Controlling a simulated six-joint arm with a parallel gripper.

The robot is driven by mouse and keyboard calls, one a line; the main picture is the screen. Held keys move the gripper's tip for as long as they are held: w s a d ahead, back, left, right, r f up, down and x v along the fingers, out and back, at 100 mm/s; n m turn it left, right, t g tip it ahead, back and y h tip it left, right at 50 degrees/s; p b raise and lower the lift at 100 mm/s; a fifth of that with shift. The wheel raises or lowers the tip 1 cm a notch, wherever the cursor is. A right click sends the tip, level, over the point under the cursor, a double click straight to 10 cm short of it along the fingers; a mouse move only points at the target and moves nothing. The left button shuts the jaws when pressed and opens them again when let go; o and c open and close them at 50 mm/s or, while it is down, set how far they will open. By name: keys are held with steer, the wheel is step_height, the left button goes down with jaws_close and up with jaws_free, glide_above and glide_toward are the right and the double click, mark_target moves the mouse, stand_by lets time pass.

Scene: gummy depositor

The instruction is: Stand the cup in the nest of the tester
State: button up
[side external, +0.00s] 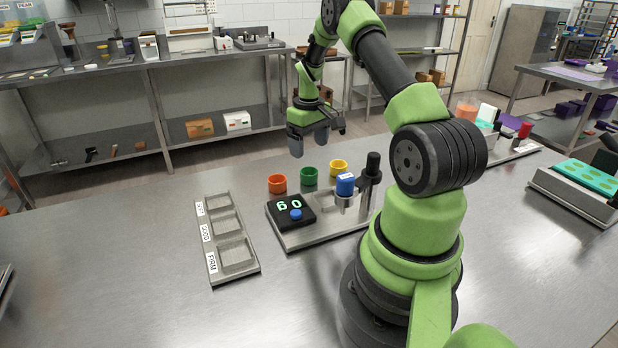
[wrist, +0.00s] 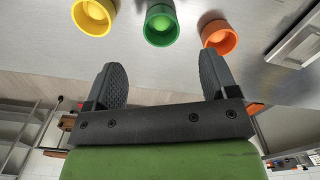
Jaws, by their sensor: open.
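The tester (side external: 325,232) is a metal base in the side view, with a black display box (side external: 293,212), lit digits, a blue button and a black post. A blue piece with a white label (side external: 345,184) sits at a pale metallic holder beside the post; I cannot tell if it is a cup in the nest. Orange (side external: 277,184), green (side external: 309,176) and yellow (side external: 339,167) cups stand in a row behind the tester. The wrist view shows the yellow (wrist: 93,16), green (wrist: 162,26) and orange (wrist: 220,38) cups. My gripper (side external: 310,143) is open and empty, above and behind the row.
A grey tray with three labelled compartments (side external: 227,240) lies left of the tester; its compartments look empty. A device with a teal tray (side external: 590,177) stands at the right edge.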

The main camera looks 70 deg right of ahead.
mark_target(309, 172)
step_height(309, 172, down, 8)
steer(key=shift+a+f, duration=0.1)
steer(key=shift+f, duration=0.1)
stand_by(0.3)
steer(key=c, duration=1)
